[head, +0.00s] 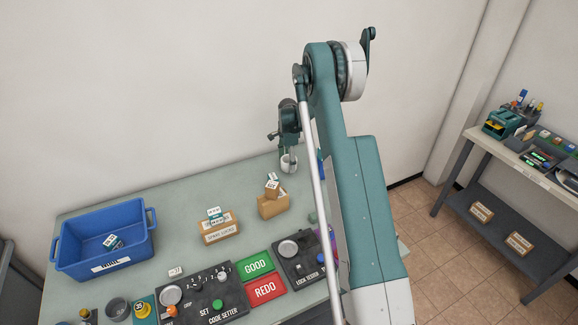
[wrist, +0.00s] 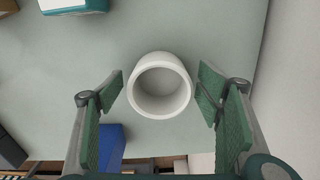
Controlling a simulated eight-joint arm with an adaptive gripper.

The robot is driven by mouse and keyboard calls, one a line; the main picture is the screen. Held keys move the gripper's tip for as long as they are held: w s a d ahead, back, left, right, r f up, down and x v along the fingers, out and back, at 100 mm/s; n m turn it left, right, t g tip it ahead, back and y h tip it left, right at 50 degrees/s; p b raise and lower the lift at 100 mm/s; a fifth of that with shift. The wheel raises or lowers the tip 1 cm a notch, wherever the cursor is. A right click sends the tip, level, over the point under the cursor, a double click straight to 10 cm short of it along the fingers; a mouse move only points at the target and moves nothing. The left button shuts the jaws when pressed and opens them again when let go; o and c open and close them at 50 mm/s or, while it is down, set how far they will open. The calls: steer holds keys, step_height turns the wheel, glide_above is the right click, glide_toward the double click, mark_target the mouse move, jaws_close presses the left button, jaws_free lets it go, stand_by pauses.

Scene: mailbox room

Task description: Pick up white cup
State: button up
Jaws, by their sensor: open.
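The white cup (wrist: 160,86) stands upright on the grey-green table, its open mouth facing the wrist camera. In the head view the cup (head: 288,163) is at the back of the table, partly covered by my gripper. My gripper (head: 289,150) is right above it, pointing down. In the wrist view my gripper (wrist: 161,92) is open, with one green-padded finger on each side of the cup and a visible gap on both sides. The right finger looks closer to the cup than the left. The cup appears empty.
A blue bin (head: 105,240) stands at the table's left. Cardboard boxes (head: 220,229) and (head: 273,204) stand left of the cup. A control panel with green and red plates (head: 266,289) lies in front. A white wall (wrist: 284,80) runs close by the cup's right in the wrist view.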

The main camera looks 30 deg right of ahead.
steer(key=c, duration=0.9)
steer(key=shift+o, duration=0.2)
step_height(320, 180, up, 10)
stand_by(0.4)
stand_by(0.5)
